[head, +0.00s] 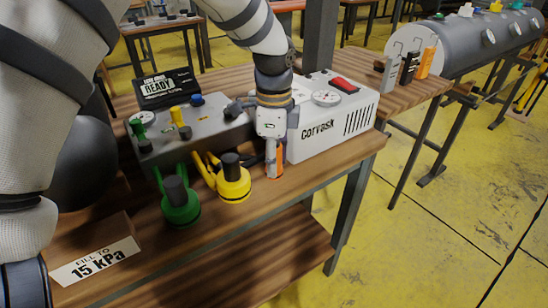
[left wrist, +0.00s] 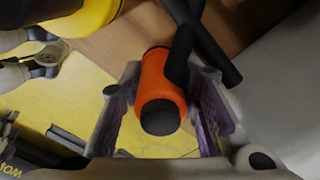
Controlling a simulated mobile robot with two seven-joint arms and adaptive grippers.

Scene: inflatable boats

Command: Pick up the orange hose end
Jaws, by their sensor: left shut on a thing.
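The orange hose end (head: 280,160) is at the front of the wooden bench, beside the white Corvask box. It also shows in the left wrist view (left wrist: 157,72), with a dark tip and a black hose running from its side. My left gripper (head: 273,165) points down over it and partly hides it in the head view. In the left wrist view the fingers of my left gripper (left wrist: 163,105) stand on both sides of it, shut on it. My right gripper is not in view.
A yellow hose end (head: 233,182) and a green one (head: 181,206) stand left on the bench (head: 255,215). The grey valve box (head: 212,125) is behind them and the white Corvask box (head: 340,125) is to the right. A grey cylinder (head: 465,42) lies farther right.

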